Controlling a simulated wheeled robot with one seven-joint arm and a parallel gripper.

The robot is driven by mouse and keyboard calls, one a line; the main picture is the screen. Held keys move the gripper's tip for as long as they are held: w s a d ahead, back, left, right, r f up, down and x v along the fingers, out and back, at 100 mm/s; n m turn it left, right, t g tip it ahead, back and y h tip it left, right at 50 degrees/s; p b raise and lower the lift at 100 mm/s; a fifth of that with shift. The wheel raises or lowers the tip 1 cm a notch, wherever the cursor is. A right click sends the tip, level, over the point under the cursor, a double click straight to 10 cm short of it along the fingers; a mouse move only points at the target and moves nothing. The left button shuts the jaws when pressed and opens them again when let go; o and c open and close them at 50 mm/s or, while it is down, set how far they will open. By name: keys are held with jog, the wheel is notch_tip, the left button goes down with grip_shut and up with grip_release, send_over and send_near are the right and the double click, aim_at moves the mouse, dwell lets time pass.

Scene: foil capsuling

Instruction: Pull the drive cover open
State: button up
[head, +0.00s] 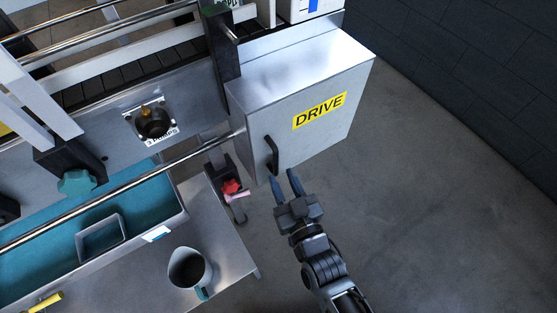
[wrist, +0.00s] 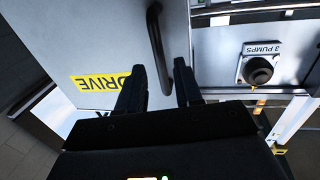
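The drive cover (head: 310,105) is a grey metal box front with a yellow DRIVE label, and it looks closed in the head view. Its black bar handle (head: 271,155) stands upright near the cover's left edge. My gripper (head: 284,185) is open and empty just below and in front of the handle, fingers pointing up toward it. In the wrist view the cover (wrist: 110,40) fills the upper left, label upside down.
A steel panel with a "3 PUMPS" knob (head: 154,122) is left of the cover. A red knob (head: 231,186) on a bracket sits left of my gripper. A metal jug (head: 190,270) stands on the steel table (head: 226,228). The floor (head: 430,200) at right is clear.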

aim_at(277, 166)
jog(key=shift+x, duration=2.7)
jog(key=shift+c, duration=0.2)
grip_shut()
